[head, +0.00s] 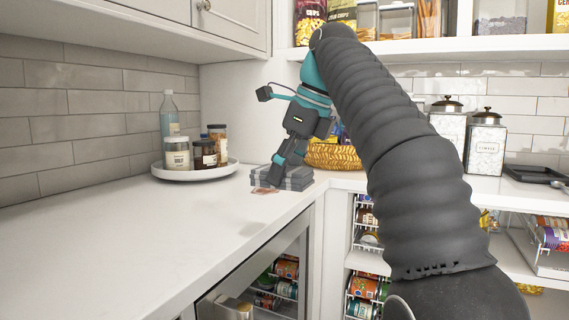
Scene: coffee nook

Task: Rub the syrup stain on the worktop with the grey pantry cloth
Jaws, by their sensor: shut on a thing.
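The grey pantry cloth (296,183) is a folded, layered pad on the white worktop (150,235) near the inner corner. My gripper (277,181) reaches down to it from above and is shut on its left part; the fingertips are small and partly hidden against the cloth. The syrup stain (264,191) is a small reddish-brown patch at the front left edge of the cloth. The cloth may hide part of it. I cannot tell whether the cloth is pressed on the worktop or just above it.
A round white tray (172,176) with several jars and a bottle stands left of the cloth. A woven basket (333,156) stands close behind on the right. Lidded canisters (485,145) stand further right. The worktop's front left is clear.

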